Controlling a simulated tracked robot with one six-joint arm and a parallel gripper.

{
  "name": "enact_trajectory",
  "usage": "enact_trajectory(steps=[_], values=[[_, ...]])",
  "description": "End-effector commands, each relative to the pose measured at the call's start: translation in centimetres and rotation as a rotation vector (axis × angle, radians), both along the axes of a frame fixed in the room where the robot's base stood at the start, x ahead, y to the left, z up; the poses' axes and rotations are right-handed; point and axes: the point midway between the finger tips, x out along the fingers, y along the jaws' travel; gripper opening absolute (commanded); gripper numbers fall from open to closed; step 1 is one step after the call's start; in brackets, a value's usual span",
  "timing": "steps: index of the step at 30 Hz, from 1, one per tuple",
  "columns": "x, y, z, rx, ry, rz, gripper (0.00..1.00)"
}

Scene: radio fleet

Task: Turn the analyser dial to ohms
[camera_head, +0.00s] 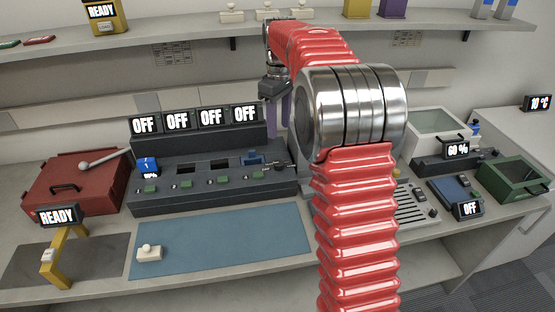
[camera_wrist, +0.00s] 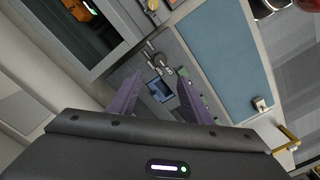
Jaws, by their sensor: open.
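My gripper (camera_head: 278,118) hangs open and empty above the right part of a dark charging bank (camera_head: 215,197). In the wrist view my gripper (camera_wrist: 163,80) shows its two purple fingers spread, with a blue unit (camera_wrist: 161,90) in the bank seen between them. No dial marked for ohms can be made out. A blue, flat device (camera_head: 450,191) with an OFF sign (camera_head: 467,209) lies on the bench at the right; I cannot tell whether it is the analyser. My red arm hides the bench middle.
A blue mat (camera_head: 225,243) lies in front of the bank with a small cream block (camera_head: 149,253) on it. A red case (camera_head: 70,190) and yellow stand (camera_head: 63,250) are at left. A green box (camera_head: 513,180) is at right. A shelf (camera_head: 190,35) runs above.

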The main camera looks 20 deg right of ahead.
Motion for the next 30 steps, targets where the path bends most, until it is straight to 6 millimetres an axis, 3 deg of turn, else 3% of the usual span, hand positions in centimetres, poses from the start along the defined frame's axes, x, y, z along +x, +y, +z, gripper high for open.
enact_trajectory(steps=[16,30], values=[[0.0,0.0,-1.0,0.000,0.001,0.002,0.45],[0.0,0.1,-7.7,0.001,0.003,0.002,0.45]])
